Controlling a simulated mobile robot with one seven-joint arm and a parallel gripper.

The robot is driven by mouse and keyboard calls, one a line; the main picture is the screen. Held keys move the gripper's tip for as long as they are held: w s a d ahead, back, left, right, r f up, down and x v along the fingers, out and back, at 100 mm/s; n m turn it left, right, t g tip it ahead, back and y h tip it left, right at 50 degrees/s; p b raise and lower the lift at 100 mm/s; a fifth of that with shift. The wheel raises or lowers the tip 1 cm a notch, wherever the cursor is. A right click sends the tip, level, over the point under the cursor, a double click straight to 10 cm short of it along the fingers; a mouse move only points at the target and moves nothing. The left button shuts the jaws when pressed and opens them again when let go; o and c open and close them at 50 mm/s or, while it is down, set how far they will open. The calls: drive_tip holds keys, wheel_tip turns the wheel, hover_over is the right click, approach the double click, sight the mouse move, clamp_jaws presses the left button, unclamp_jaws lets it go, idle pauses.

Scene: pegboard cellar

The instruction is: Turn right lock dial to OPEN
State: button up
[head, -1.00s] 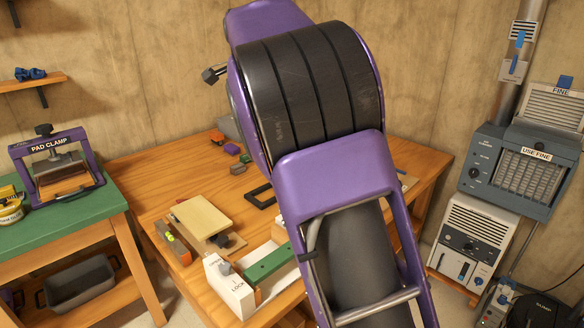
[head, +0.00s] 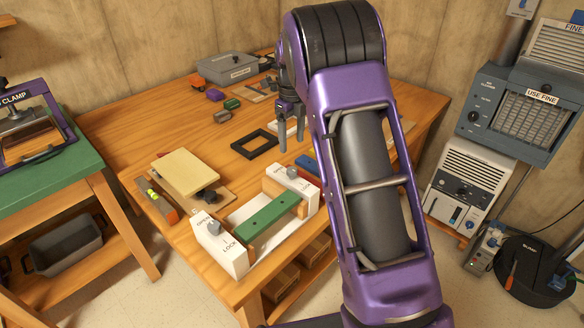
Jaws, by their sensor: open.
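The right lock dial (head: 292,172) is a small grey knob on top of the right white end block (head: 297,188) of a fixture at the workbench's front edge. Lettering by it is too small to read, and its setting cannot be told. The left dial (head: 213,227) sits on the left white block (head: 222,247), marked OPEN and LOCK. A green bar (head: 266,222) spans between the blocks. My gripper (head: 291,146) points down, open and empty, above the bench behind the right dial and apart from it.
A black square frame (head: 254,144) lies left of my gripper. A blue item (head: 307,165) lies beside the right block, partly hidden by my arm. A yellow pad (head: 187,172) on a board sits left of the fixture. A grey case (head: 227,68) stands at the back.

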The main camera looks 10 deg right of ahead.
sight(292, 170)
wheel_tip(292, 170, down, 10)
drive_tip(key=shift+r+b, duration=0.15)
drive_tip(key=shift+b, duration=0.4)
drive_tip(key=shift+c, duration=0.3)
clamp_jaws()
